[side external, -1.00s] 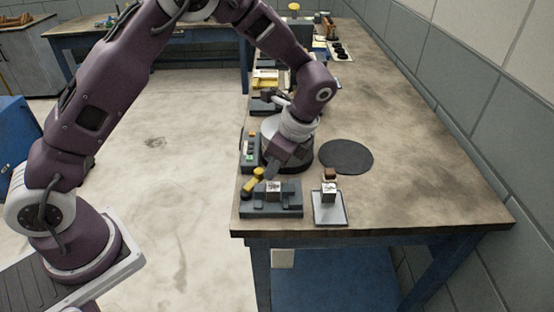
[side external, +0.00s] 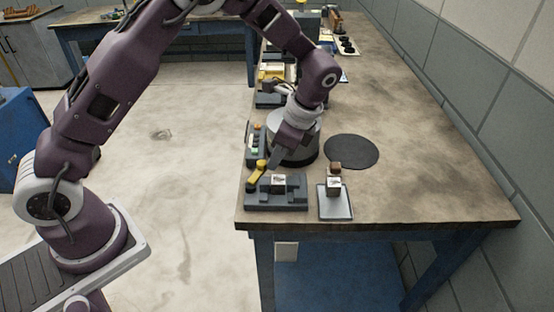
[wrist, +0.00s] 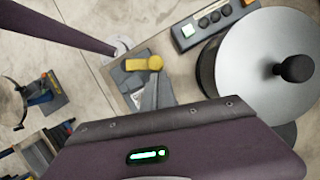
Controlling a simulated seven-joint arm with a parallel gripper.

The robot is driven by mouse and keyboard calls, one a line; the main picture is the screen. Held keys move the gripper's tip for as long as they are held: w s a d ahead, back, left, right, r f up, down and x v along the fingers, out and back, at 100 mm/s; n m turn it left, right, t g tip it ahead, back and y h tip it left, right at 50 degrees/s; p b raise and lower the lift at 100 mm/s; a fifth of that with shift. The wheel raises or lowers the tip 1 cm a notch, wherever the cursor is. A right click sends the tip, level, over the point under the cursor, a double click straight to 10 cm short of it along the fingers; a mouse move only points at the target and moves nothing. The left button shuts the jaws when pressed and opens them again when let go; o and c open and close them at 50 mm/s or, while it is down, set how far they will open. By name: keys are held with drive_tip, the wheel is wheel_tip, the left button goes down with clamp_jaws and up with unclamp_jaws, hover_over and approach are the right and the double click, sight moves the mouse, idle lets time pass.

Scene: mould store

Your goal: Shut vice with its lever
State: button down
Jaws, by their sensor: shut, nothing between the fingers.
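The grey vice (side external: 290,199) sits at the bench's near left corner. A pale block with a dark mark (side external: 278,181) stands at its jaws; I cannot tell whether they grip it. The vice's yellow lever (side external: 257,172) is at its left end, slanting. In the wrist view the lever (wrist: 143,63) lies across the grey vice body (wrist: 122,77). My gripper (side external: 273,168) is shut and empty, pointing down just right of the lever. Its grey fingers show in the wrist view (wrist: 156,92), close to the lever; whether they touch is unclear.
A drum with a silver lid and black knob (wrist: 268,58) stands close behind my gripper. A button box (side external: 255,143) is beside it. A flat black disc (side external: 351,152) lies behind. The bench's right side is clear.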

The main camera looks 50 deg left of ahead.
drive_tip(key=a+n, duration=0.1)
drive_tip(key=n, duration=0.1)
drive_tip(key=shift+a+n+g, duration=0.3)
drive_tip(key=shift+g, duration=0.1)
drive_tip(key=a+n, duration=0.1)
drive_tip(key=a+n+h, duration=0.1)
drive_tip(key=n, duration=0.1)
drive_tip(key=shift+s+n+g+h, duration=0.2)
drive_tip(key=shift+n+g+h, duration=0.1)
drive_tip(key=shift+g, duration=0.1)
drive_tip(key=a+n, duration=0.1)
drive_tip(key=s+n+h, duration=0.1)
drive_tip(key=n, duration=0.1)
drive_tip(key=shift+a, duration=0.4)
drive_tip(key=shift+s+a+n+g+h, duration=0.15)
drive_tip(key=shift+s+a+n+h, duration=0.15)
drive_tip(key=shift+n, duration=0.5)
drive_tip(key=shift+s+a+n+g+h, duration=0.2)
drive_tip(key=shift+s+a+n, duration=0.1)
drive_tip(key=shift+n, duration=0.5)
drive_tip(key=v, duration=1)
